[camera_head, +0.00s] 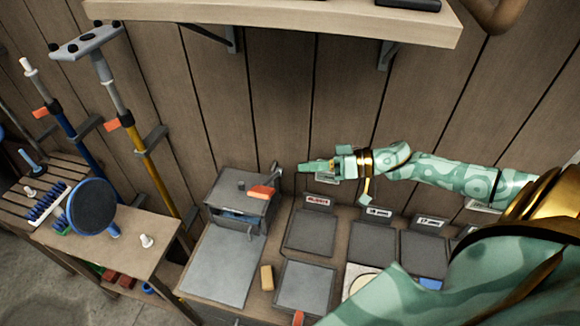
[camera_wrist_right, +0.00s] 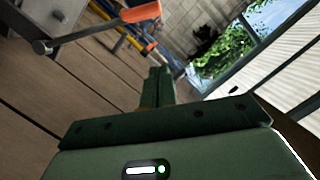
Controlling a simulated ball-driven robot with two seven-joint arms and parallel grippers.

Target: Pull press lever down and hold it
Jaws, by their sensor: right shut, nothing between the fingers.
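The press (camera_head: 238,185) is a grey box-shaped unit at the back of the workbench, left of my right gripper. Its lever has an orange grip (camera_head: 262,192) that sits in front of the press's right side. In the right wrist view the lever bar (camera_wrist_right: 90,30) runs across the top left and ends in the orange grip (camera_wrist_right: 141,12). My right gripper (camera_head: 303,168) is shut and empty, pointing left, to the right of the lever and apart from it. Its closed fingers (camera_wrist_right: 156,88) also show in the right wrist view. My left gripper is not in view.
Labelled grey trays (camera_head: 310,232) stand on the bench right of the press. A small tan block (camera_head: 267,278) lies in front. A side table (camera_head: 150,222) with a round dark-faced paddle (camera_head: 92,207) is at left. A wooden shelf (camera_head: 300,14) overhangs above; a plank wall is behind.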

